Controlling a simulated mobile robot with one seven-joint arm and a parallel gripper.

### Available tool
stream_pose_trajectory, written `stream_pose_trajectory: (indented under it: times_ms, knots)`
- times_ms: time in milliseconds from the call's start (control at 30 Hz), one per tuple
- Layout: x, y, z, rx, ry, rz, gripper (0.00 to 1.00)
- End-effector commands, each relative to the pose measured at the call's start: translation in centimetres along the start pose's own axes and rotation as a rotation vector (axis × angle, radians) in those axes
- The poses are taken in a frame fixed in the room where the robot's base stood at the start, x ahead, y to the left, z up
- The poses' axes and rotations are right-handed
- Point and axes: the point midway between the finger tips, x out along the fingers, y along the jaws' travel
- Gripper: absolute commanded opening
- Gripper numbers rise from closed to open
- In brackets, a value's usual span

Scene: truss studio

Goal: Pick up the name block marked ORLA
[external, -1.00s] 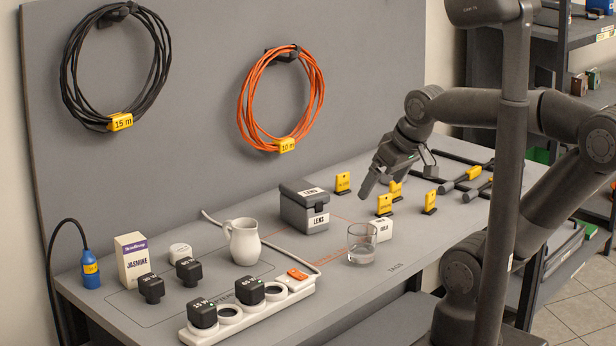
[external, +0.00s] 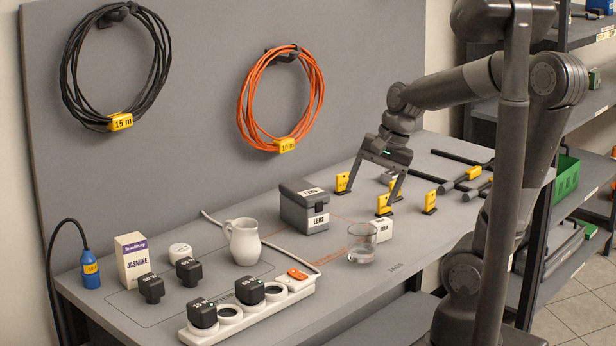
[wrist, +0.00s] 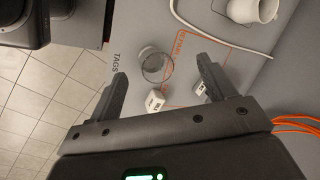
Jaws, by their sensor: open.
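A white block (external: 385,229) with small dark lettering stands behind the glass in the external view. It also shows in the wrist view (wrist: 154,101), between my fingers but nearer the left one. I cannot read its name as ORLA. Several yellow upright tags stand around my gripper, including one by the far finger (external: 343,183) and one below the near finger (external: 383,205); their lettering is too small to read. My gripper (external: 373,197) is open, pointing down above the tags, with nothing between its fingers. Its fingers (wrist: 162,68) are spread wide in the wrist view.
A clear glass (external: 361,243) stands just in front of the white block. A grey LENS box (external: 303,213) is left of my gripper, with a white jug (external: 243,241) and power strip (external: 250,310) farther left. Dark rods (external: 457,158) lie to the right.

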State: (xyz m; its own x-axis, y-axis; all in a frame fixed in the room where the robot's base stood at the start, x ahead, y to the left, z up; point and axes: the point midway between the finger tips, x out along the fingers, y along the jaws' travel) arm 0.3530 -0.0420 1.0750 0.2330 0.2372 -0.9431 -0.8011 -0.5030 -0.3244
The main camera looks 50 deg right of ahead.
Motion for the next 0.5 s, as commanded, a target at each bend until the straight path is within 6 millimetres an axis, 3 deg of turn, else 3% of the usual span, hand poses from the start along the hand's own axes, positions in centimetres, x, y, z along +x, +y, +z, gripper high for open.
stream_pose_trajectory:
  times_ms: [233, 500]
  knots:
    - [4.1, 0.4, -5.3, 0.703, -0.071, 0.119, 0.76]
    - [6.9, 1.9, -11.0, 1.444, 0.050, 0.227, 0.76]
